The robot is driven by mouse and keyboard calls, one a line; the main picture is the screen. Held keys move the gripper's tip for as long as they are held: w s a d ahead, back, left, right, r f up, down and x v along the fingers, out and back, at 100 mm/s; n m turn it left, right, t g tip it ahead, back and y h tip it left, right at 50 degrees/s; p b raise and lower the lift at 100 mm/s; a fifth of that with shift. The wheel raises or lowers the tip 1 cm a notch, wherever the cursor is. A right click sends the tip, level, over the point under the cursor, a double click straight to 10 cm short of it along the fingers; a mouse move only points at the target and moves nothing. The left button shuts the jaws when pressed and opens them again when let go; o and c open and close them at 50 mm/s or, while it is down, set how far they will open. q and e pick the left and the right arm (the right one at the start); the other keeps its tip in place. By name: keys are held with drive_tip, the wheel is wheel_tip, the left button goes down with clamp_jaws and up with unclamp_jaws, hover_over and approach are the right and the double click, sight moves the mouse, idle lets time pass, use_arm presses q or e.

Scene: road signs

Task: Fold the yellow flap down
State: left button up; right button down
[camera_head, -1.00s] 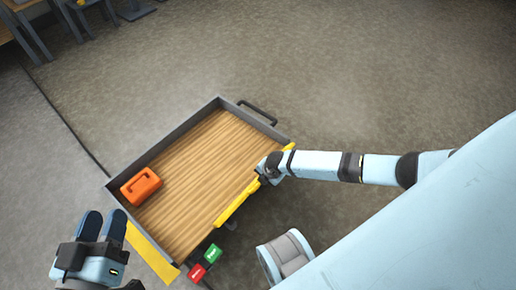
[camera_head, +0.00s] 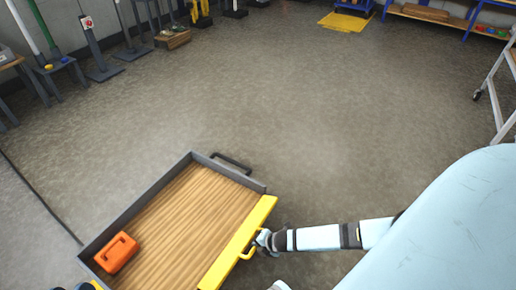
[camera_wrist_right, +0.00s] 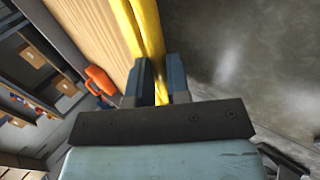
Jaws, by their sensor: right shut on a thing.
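The yellow flap (camera_head: 238,243) runs along the right long side of a grey cart with a wooden bed (camera_head: 185,225). Its broad face shows, and a yellow handle (camera_head: 249,252) sticks out from it. My right gripper (camera_head: 263,240) comes in from the right and is shut on the handle. In the right wrist view my right gripper (camera_wrist_right: 158,82) has yellow between its fingers, and a yellow strip (camera_wrist_right: 147,25) runs up beside the wood. Only dark tips of my left gripper (camera_head: 84,286) show at the bottom left edge; their opening is hidden.
An orange case (camera_head: 116,252) lies on the bed at the left. A dark handle (camera_head: 231,162) is on the cart's far end. Floor behind and right of the cart is clear. Stands and shelves line the far wall; a white ladder-like frame (camera_head: 497,95) stands far right.

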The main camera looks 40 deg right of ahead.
drive_tip(key=shift+s+f, duration=0.15)
drive_tip(key=shift+f, duration=0.05)
drive_tip(key=c, duration=1.1)
unclamp_jaws()
drive_tip(key=shift+d, duration=0.1)
drive_tip(key=shift+r, duration=0.1)
use_arm(q)
wheel_tip(320, 180, up, 6)
drive_tip(key=r+t+p, duration=0.1)
drive_tip(key=t+p, duration=0.1)
drive_tip(key=p, duration=0.3)
drive_tip(key=shift+n+g+y, duration=0.3)
drive_tip(key=shift+g+y, duration=0.4)
drive_tip(key=shift+g, duration=0.1)
drive_tip(key=shift+a+f+p, duration=0.25)
drive_tip(key=shift+a+f, duration=0.05)
drive_tip(key=shift+f, duration=0.6)
drive_tip(key=shift+a+f+p, duration=0.25)
drive_tip(key=shift+a+f, duration=0.1)
drive_tip(key=shift+f, duration=0.5)
drive_tip(key=shift+a+f+p, duration=0.25)
drive_tip(key=shift+a+f, duration=0.05)
drive_tip(key=shift+f, duration=0.6)
use_arm(e)
drive_tip(key=v, duration=1.3)
drive_tip(key=shift+r, duration=0.3)
drive_tip(key=shift+s+d, duration=0.1)
drive_tip(key=shift+s, duration=0.15)
